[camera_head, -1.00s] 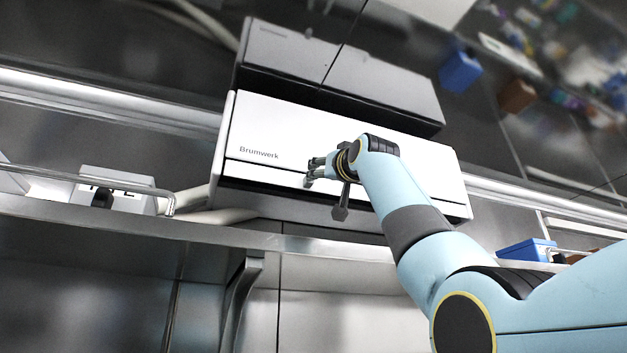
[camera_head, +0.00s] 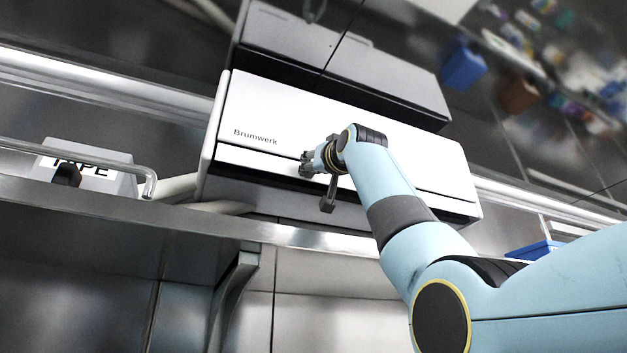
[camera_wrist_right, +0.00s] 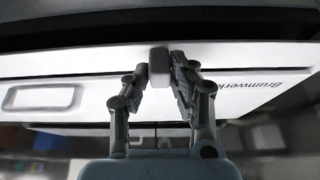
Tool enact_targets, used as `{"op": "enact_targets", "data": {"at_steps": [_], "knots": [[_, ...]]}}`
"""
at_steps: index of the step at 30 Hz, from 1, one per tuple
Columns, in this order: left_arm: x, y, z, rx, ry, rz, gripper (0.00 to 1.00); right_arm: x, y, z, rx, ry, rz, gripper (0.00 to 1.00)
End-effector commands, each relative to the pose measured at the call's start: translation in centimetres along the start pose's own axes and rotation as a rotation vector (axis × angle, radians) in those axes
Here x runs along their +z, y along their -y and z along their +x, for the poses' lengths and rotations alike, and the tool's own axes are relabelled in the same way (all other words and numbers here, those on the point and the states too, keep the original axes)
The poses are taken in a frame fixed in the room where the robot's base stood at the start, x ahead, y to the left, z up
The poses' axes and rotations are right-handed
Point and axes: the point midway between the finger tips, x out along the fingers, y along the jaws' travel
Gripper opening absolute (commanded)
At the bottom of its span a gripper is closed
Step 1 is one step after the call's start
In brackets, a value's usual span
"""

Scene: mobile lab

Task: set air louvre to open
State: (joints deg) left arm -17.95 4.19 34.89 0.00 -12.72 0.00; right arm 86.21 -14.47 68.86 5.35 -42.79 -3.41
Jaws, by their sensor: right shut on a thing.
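The white air unit marked "Brumwerk" (camera_head: 290,118) is mounted on the wall above the shelf. Its air louvre (camera_head: 245,163) is the long white strip along the lower front, below a dark seam. My right gripper (camera_head: 306,165) is at this strip, left of its middle. In the right wrist view, its two fingers are shut on a small grey tab (camera_wrist_right: 158,64) at the unit's front. The tab is mostly hidden by my gripper in the head view. I cannot read the louvre's exact angle. My left gripper is not in view.
A metal shelf (camera_head: 130,216) with a rail runs below the unit. A box marked "TAPE" (camera_head: 112,178) stands on it at left. A grey two-part unit (camera_head: 385,88) is above the white one. A blue bin (camera_head: 535,249) is at lower right.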

Motion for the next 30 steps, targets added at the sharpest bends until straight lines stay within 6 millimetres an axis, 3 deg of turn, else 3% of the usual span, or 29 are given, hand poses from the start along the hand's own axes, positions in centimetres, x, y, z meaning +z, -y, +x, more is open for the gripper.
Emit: {"op": "enact_targets", "data": {"at_steps": [4,11,20,30], "knots": [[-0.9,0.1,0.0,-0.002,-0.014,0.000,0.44,0.1,0.0,0.0,0.001,0.002,0.000,0.00],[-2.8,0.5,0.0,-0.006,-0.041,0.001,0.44,0.0,0.0,0.0,0.001,0.012,-0.001,0.00],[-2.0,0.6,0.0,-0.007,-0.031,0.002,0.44,-0.8,0.0,-0.1,0.000,0.131,-0.002,0.00],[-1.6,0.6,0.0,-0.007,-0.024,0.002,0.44,-2.2,0.0,-0.1,0.001,0.408,-0.001,0.00]]}}
